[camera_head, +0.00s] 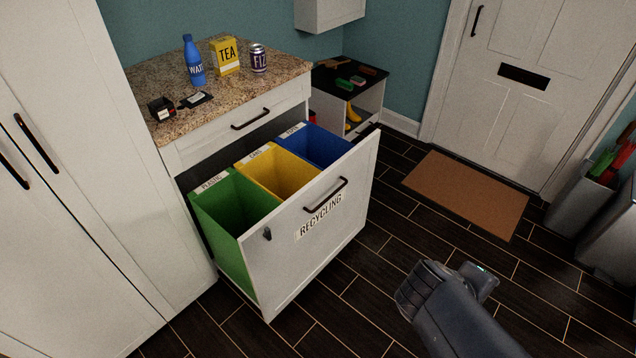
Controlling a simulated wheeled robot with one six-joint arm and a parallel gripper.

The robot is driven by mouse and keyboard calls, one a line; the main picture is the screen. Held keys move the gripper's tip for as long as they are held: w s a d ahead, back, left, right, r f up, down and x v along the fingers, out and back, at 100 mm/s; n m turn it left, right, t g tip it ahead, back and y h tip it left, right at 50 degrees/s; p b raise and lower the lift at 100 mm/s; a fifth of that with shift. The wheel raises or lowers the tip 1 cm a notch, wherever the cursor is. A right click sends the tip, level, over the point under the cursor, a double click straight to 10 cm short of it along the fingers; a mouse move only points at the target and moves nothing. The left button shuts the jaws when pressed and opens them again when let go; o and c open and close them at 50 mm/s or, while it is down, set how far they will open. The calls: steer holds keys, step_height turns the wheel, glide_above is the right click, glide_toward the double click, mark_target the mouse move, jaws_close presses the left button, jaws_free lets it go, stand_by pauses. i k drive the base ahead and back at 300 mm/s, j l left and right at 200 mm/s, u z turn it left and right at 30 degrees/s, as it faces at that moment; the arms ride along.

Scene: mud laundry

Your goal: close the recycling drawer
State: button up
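The recycling drawer (270,262) is pulled well out from under the granite counter. Its white front carries a dark bar handle (326,196) and a RECYCLING label. Inside stand a green plastic bin (222,232), a yellow cans bin (272,170) and a blue bin (315,148); no contents show in them. My gripper (476,275) is at the lower right over the dark floor, apart from the drawer front and its handle. Its fingertips are hidden or too unclear to tell their opening.
A water bottle (194,62), tea box (225,56) and can (258,58) stand on the counter (150,80). A brown doormat (465,193) lies before the white door (545,75). Floor between drawer and doormat is clear.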

mark_target(311, 187)
steer(key=i+l+u, duration=0.1)
steer(key=i, duration=0.55)
steer(key=i+l+u, duration=0.1)
steer(key=i, duration=0.5)
